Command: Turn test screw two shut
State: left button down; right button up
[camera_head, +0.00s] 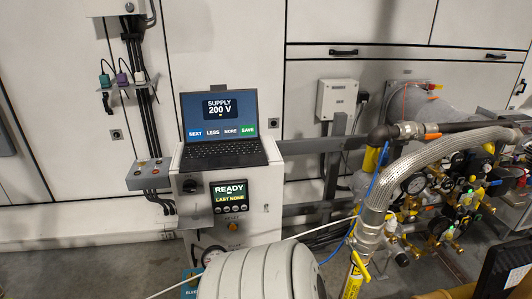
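The gas train (455,195) stands at the right, a dense cluster of brass fittings, yellow parts, dark knobs and round gauges. Test screw two is not identifiable in it; the screws are too small to tell apart, and no label is readable. A round pressure gauge (415,184) faces me at the cluster's left side. A braided metal hose (412,160) arches down in front of it to a yellow pipe with a yellow lever (360,266). Neither of my grippers is in the picture.
A laptop (220,118) reading "SUPPLY 200 V" sits on a white cabinet, whose display (230,196) reads "READY" and "LAST NONE". A large grey ribbed housing (260,273) fills the bottom middle. A blue hose (371,190) and a pale cable cross near the yellow pipe.

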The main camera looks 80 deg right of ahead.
aim_at(393, 239)
jog(key=k+z, duration=0.15)
jog(key=z, duration=0.2)
jog(key=k+z, duration=0.1)
jog(key=z, duration=0.3)
jog(key=k+z, duration=0.15)
jog(key=z, duration=2.6)
